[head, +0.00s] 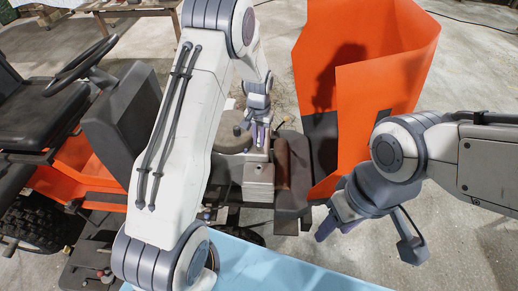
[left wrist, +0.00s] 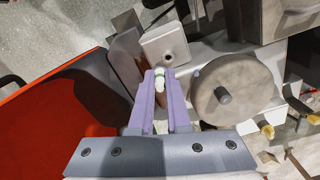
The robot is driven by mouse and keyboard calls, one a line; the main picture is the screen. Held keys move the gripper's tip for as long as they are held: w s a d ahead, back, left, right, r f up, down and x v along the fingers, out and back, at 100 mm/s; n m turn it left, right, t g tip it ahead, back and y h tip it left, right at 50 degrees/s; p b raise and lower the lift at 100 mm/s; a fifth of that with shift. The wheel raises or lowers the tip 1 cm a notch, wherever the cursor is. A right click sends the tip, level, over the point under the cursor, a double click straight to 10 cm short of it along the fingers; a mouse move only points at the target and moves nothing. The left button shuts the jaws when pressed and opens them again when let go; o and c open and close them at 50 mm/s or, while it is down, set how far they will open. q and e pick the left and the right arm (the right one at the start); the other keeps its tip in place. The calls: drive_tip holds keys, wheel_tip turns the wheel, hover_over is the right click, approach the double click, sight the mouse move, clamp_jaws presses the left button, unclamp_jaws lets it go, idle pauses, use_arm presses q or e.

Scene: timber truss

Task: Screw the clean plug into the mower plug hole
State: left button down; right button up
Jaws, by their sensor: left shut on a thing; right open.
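My left gripper (head: 257,136) is over the mower's engine, its purple fingers pointing down. In the left wrist view, its fingers (left wrist: 160,88) are shut on the plug (left wrist: 160,84), a slim white piece with a green band near its tip. The plug hole (left wrist: 168,57) is a small dark opening in a pale grey engine block (left wrist: 155,45), just beyond the plug's tip. The hole shows uncovered, so the plug is not in it. The block also shows in the head view (head: 259,174). My right gripper (head: 338,226) is open and empty, to the right of the mower.
A round grey drum (left wrist: 228,92) with a central stub stands beside the block. A tall orange hood (head: 365,75) stands open behind the engine. The mower's seat (head: 125,115) and steering wheel (head: 80,66) are at left. A light blue surface (head: 265,268) lies in front.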

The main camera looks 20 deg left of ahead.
use_arm(q)
drive_tip(key=w+a+f+b, duration=0.1)
drive_tip(key=w+f+b, duration=0.3)
drive_tip(key=w, duration=0.1)
drive_tip(key=shift+w+a+f+b, duration=0.25)
drive_tip(key=shift+a+f+b, duration=0.05)
drive_tip(key=shift+a+f, duration=0.1)
use_arm(e)
wheel_tip(320, 180, down, 7)
drive_tip(key=shift+s+r, duration=0.1)
drive_tip(key=shift+r, duration=0.1)
use_arm(q)
wheel_tip(320, 180, down, 12)
drive_tip(key=b, duration=0.6)
drive_tip(key=shift+s+r, duration=0.15)
use_arm(e)
wheel_tip(320, 180, down, 6)
drive_tip(key=shift+f, duration=0.2)
drive_tip(key=shift+r, duration=0.25)
drive_tip(key=shift+f, duration=0.1)
idle(0.4)
